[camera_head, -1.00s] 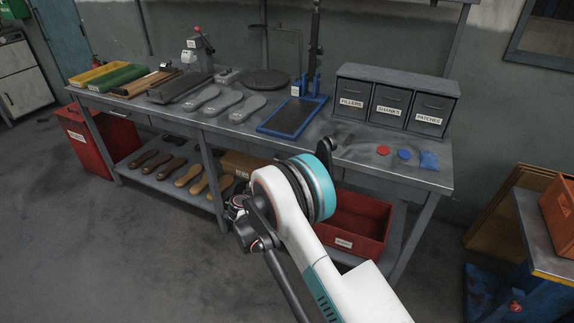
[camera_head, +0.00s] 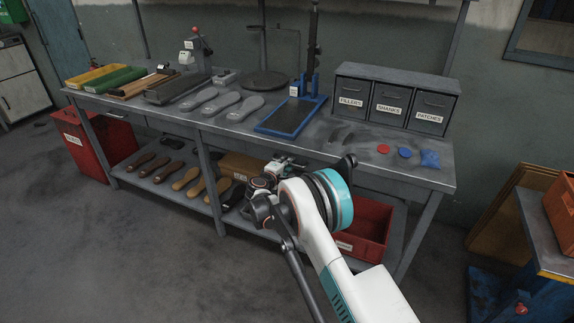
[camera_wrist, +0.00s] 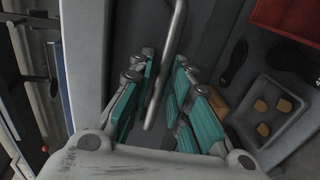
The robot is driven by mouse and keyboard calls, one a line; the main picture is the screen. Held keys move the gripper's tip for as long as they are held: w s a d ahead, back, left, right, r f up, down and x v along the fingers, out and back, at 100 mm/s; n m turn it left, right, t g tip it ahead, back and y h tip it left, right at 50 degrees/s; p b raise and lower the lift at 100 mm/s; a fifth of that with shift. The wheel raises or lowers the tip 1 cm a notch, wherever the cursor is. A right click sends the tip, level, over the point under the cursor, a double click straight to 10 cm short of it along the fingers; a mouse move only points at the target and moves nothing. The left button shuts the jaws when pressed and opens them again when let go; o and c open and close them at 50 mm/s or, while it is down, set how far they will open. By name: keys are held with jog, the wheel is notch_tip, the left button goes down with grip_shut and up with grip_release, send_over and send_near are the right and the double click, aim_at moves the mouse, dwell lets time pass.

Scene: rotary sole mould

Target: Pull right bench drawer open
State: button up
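The right bench drawer's front is mostly hidden behind my arm in the head view. In the wrist view I see a grey panel (camera_wrist: 125,35) with a metal bar handle (camera_wrist: 172,45) in front of it. My gripper (camera_wrist: 164,62) is open, its teal-padded fingers on either side of the handle, and the bar runs between them. I cannot tell whether the pads touch it. In the head view my gripper (camera_head: 283,166) is at the bench's (camera_head: 405,175) front edge, partly hidden by my wrist.
A red bin (camera_head: 370,222) stands on the lower shelf, close behind my arm. Soles and a cardboard box (camera_head: 243,165) are also on that shelf. The bench top holds a blue press frame (camera_head: 291,116) and labelled bins (camera_head: 388,108). The floor in front is clear.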

grip_shut()
jog(key=shift+s, duration=0.1)
